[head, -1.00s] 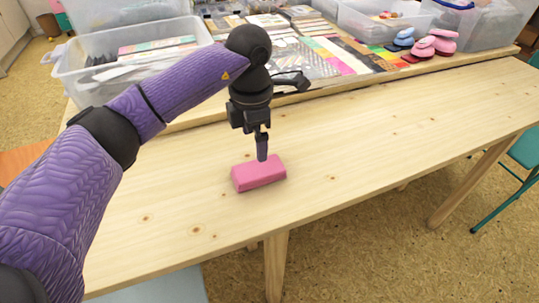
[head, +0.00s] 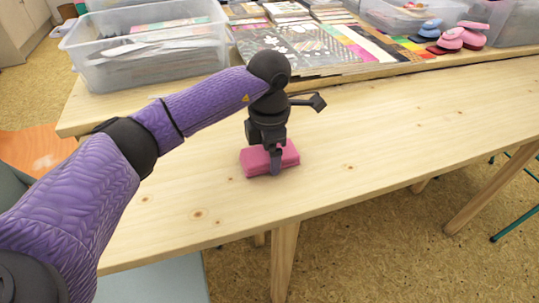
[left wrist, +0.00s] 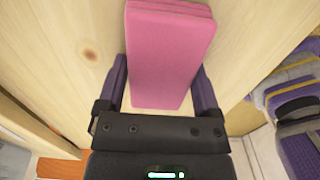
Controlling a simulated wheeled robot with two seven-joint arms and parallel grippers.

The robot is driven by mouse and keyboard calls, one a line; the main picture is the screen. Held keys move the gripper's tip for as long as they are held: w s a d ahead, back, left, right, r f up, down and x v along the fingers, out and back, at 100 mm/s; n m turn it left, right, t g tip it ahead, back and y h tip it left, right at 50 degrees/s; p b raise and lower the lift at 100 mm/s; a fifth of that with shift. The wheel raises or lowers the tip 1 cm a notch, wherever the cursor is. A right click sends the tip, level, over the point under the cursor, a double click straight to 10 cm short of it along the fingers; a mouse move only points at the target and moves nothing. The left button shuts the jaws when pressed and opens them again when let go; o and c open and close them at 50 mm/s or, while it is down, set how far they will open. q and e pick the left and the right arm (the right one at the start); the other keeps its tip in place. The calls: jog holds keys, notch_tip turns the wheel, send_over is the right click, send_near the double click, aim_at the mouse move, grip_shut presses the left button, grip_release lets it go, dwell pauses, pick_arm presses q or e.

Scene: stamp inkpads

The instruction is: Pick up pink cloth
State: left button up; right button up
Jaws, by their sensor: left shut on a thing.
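The pink cloth (head: 256,163) is a thick folded block near the front edge of the wooden table. My left gripper (head: 275,165) is down over it from above, its fingers against its sides. In the left wrist view the pink cloth (left wrist: 165,55) lies lengthwise between the two fingers of my left gripper (left wrist: 160,85), which are shut on it. Whether its underside touches the table is hard to tell. My right gripper is not in view.
The wooden table (head: 400,130) is clear around the cloth. At the back stand a clear bin (head: 150,65), patterned sheets (head: 300,50), and pink (head: 474,36) and blue (head: 427,28) stacked pieces. Table legs and a green chair show at the right.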

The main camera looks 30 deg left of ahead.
pick_arm(q)
jog(key=shift+c, duration=0.2)
jog(key=shift+r, duration=0.25)
notch_tip(320, 180, up, 10)
jog(key=p, duration=0.5)
jog(key=shift+f, duration=0.25)
